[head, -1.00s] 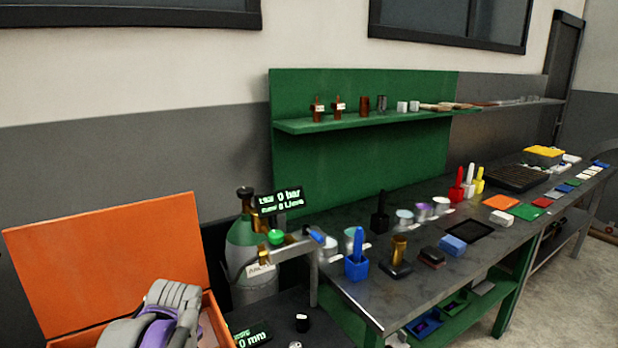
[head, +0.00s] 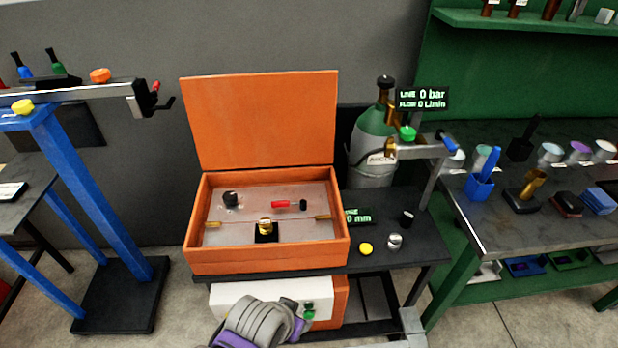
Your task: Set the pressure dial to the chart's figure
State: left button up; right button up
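A green gas cylinder (head: 372,132) with a white label stands behind the cart. Brass regulator parts sit at its top, with a green knob (head: 408,133) in front. I cannot tell whether this knob is the pressure dial. The black display (head: 422,99) above it reads line 0 bar and flow 0 L/min. I cannot make out a chart with a figure. A grey and purple link of my arm shows at the bottom, but no fingertips of either gripper are in view.
An open orange case (head: 268,257) on the dark cart holds a black knob, a red-handled part and a brass fitting. A yellow button (head: 366,249) and small knobs stand to its right. A blue stand (head: 85,190) is left; a crowded bench (head: 520,232) is right.

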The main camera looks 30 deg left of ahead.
aim_at(230, 198)
jog(key=u, duration=1.3)
